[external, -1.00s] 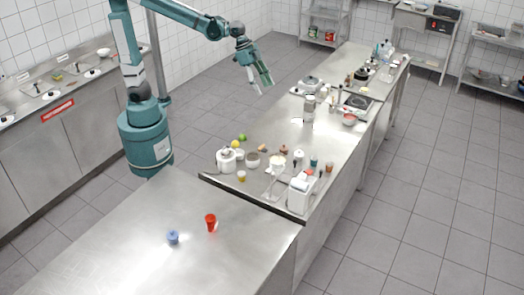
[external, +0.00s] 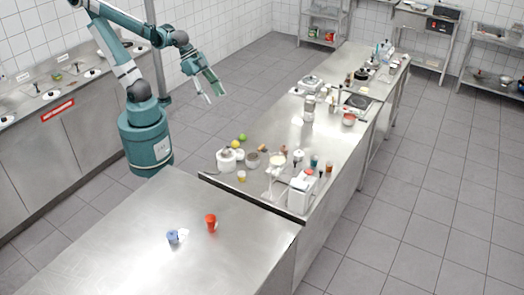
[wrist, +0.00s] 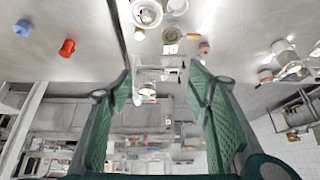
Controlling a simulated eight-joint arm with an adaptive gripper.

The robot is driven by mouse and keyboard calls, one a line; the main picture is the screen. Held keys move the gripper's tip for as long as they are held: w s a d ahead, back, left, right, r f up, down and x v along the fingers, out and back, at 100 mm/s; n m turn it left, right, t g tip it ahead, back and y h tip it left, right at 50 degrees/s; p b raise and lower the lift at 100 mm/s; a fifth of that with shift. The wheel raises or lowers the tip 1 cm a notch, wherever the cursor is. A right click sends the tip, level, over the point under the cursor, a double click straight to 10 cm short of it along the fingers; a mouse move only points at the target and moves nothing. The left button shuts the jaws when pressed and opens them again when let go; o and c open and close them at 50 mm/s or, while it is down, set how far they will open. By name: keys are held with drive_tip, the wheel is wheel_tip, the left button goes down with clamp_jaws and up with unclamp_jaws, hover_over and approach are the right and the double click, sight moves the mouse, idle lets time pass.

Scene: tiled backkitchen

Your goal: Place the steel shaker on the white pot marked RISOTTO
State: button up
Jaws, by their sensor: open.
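I cannot identify the steel shaker for sure. A tall grey-silver cylinder (external: 308,108) stands mid-counter on the long right counter and could be it. No RISOTTO lettering is readable. A white lidded pot (external: 226,160) stands at that counter's near left end, and several white round lids sit along the left wall counter, with small unreadable labels. My gripper (external: 213,95) is open and empty, raised over the floor between the two counters, well apart from all objects. In the wrist view its two fingers (wrist: 162,85) are spread with nothing held between them.
A red cup (external: 210,222) and a blue cup (external: 172,236) stand on the otherwise bare near table (external: 110,255). Small bowls, bottles and a white boxy appliance (external: 301,192) crowd the right counter's near end. The left wall counter (external: 20,104) has a red sign.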

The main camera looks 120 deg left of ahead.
drive_tip(key=s+d+f, duration=0.3)
drive_tip(key=s+d, duration=0.2)
drive_tip(key=s, duration=0.2)
drive_tip(key=shift+d+t, duration=0.15)
drive_tip(key=shift+t, duration=0.25)
drive_tip(key=shift+f, duration=0.25)
